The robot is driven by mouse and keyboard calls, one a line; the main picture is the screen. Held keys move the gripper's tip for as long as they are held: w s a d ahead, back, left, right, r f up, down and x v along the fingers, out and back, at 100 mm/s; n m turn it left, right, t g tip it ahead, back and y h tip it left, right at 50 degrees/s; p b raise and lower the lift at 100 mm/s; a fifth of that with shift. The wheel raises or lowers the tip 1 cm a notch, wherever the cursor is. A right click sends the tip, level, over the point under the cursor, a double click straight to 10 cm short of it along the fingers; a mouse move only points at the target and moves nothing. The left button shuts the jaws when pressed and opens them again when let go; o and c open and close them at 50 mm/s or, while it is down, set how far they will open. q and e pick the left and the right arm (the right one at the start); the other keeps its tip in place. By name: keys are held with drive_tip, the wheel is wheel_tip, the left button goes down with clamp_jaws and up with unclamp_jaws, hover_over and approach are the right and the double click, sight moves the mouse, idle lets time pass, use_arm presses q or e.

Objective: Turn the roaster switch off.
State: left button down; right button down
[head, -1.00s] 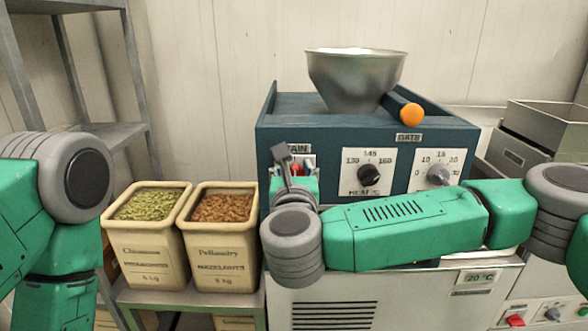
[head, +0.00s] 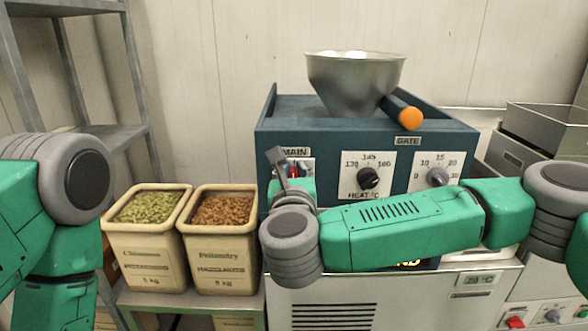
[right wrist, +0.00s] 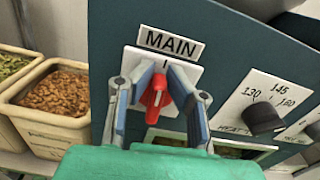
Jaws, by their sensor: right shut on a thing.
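The roaster (head: 330,110) is a dark blue box with a metal hopper on top. Its red switch sits on a white plate under the MAIN label; the right wrist view shows the red switch (right wrist: 156,95) close up, slightly tilted with its upper end near a black mark. My right gripper (right wrist: 162,88) is shut on the switch, one finger on each side. In the head view the right gripper (head: 286,168) partly hides the switch and its plate. My left arm shows at the left edge, but its gripper is out of view.
Tubs of green nuts (head: 150,245) and brown nuts (head: 222,245) stand to the left. An orange-ended handle (head: 410,117) juts out by the hopper (head: 355,85). My right forearm crosses the roaster's lower front.

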drive_tip(key=f+n+p, duration=0.1)
drive_tip(key=n+p, duration=0.1)
drive_tip(key=n, duration=0.3)
drive_tip(key=a+f+n+p, duration=0.1)
drive_tip(key=n+p, duration=0.2)
drive_tip(key=n, duration=0.3)
drive_tip(key=a+n+p, duration=0.1)
drive_tip(key=n+p, duration=0.2)
drive_tip(key=n, duration=0.3)
drive_tip(key=shift+s+a+f, duration=0.15)
drive_tip(key=shift+a+f, duration=0.05)
drive_tip(key=shift+f, duration=0.2)
drive_tip(key=shift+f+n, duration=0.15)
drive_tip(key=shift+n, duration=0.15)
drive_tip(key=c, duration=1.6)
unclamp_jaws()
drive_tip(key=shift+a, duration=0.1)
drive_tip(key=shift+r, duration=0.2)
